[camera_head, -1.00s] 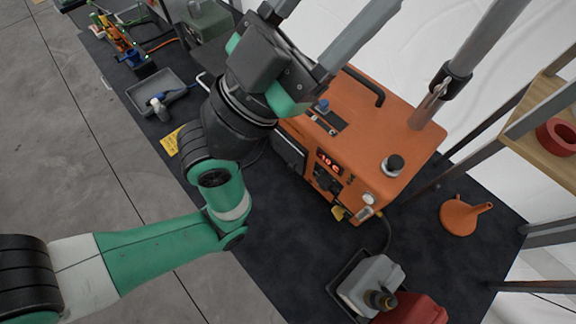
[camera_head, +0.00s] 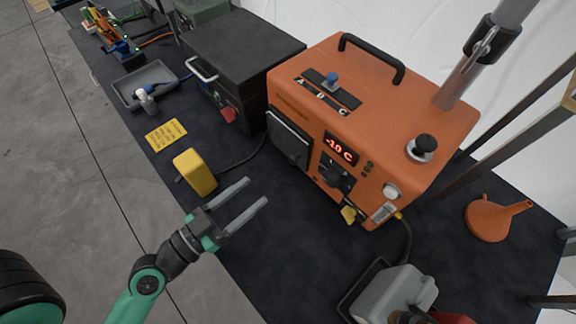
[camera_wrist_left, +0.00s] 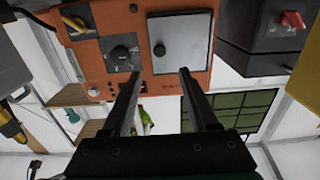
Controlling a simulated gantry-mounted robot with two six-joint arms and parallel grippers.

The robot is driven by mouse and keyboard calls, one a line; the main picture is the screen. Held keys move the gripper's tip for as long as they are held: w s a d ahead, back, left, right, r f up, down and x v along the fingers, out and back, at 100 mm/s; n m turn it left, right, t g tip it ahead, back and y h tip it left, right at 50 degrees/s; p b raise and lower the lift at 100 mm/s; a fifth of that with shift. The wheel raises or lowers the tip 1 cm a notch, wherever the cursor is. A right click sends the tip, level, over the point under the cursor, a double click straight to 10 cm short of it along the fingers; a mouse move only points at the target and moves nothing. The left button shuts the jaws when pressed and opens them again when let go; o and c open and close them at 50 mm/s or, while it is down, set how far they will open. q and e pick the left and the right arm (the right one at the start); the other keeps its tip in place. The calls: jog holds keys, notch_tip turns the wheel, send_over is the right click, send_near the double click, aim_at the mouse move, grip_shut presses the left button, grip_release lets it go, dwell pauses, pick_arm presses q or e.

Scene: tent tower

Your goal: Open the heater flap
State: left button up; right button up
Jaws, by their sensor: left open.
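The orange heater (camera_head: 395,125) stands on the dark mat, with a red display reading about -10 C. Its flap (camera_head: 288,140) is a grey square plate on the front, left of the display, and it looks shut. In the left wrist view the flap (camera_wrist_left: 185,35) shows a small round knob (camera_wrist_left: 159,50) near its edge. My left gripper (camera_head: 256,192) is open and empty, in front of the flap and apart from it. In the left wrist view the gripper (camera_wrist_left: 160,74) has its fingertips spread on either side of the knob's line. My right gripper is not in view.
A black box (camera_head: 240,50) with a handle stands left of the heater. A yellow block (camera_head: 195,172) and a yellow card (camera_head: 165,134) lie left of my gripper. An orange funnel (camera_head: 492,217) stands right; a grey jug (camera_head: 392,290) stands in front.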

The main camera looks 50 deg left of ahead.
aim_at(291, 161)
pick_arm(q)
jog(key=w+p, duration=0.1)
jog(key=w, duration=0.1)
jog(key=w+p, duration=0.1)
jog(key=w, duration=0.1)
jog(key=w+p, duration=0.1)
jog(key=w, duration=0.1)
jog(key=shift+w+a+r, duration=0.2)
jog(key=shift+w+r, duration=0.2)
jog(key=w, duration=0.5)
jog(key=shift+a+f, duration=0.2)
jog(key=shift+f, duration=0.15)
grip_shut()
dwell(0.5)
